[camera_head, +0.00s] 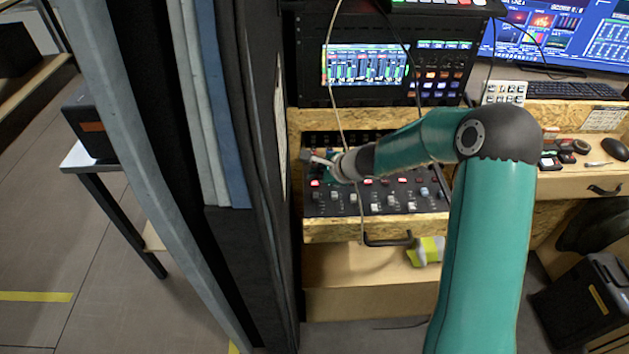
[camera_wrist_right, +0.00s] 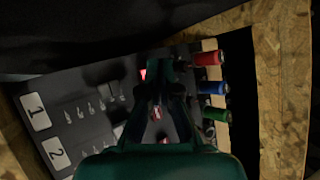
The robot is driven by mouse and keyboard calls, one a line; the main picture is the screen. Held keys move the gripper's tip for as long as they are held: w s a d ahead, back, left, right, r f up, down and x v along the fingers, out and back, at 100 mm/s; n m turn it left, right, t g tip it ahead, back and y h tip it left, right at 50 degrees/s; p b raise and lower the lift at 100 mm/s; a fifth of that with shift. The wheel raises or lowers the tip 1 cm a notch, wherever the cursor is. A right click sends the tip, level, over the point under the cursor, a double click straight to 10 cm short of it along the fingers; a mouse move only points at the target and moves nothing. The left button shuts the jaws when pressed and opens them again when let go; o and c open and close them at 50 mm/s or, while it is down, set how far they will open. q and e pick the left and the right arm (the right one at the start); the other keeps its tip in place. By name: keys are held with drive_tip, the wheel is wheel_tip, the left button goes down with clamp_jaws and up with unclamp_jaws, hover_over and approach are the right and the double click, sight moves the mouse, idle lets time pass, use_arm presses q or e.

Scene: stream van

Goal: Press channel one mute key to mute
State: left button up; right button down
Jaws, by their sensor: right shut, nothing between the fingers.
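The mixer panel (camera_head: 340,209) sits in a wooden desk in the head view, with rows of keys, several lit red, and faders along its front. My right gripper (camera_head: 316,160) is over the panel's left end, fingers shut and empty. In the wrist view, white labels "1" (camera_wrist_right: 35,112) and "2" (camera_wrist_right: 56,153) mark channel rows. A red-lit key (camera_wrist_right: 143,74) shows just left of my right fingertips (camera_wrist_right: 163,67), in line with row 1. Another reddish key (camera_wrist_right: 157,112) shows between the fingers. I cannot tell whether the fingertips touch a key. My left gripper is out of view.
Red (camera_wrist_right: 207,58), blue (camera_wrist_right: 212,87) and green (camera_wrist_right: 216,115) plugs or knobs stand beside the fingers. A rack with a meter screen (camera_head: 366,65) rises behind the panel. A dark curtain or wall edge (camera_head: 255,170) stands close on the left. A thin cable hangs across the panel.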

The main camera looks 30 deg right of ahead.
sight(316, 185)
drive_tip(key=shift+r, duration=0.1)
wheel_tip(316, 185, up, 6)
drive_tip(key=p, duration=0.5)
idle(0.6)
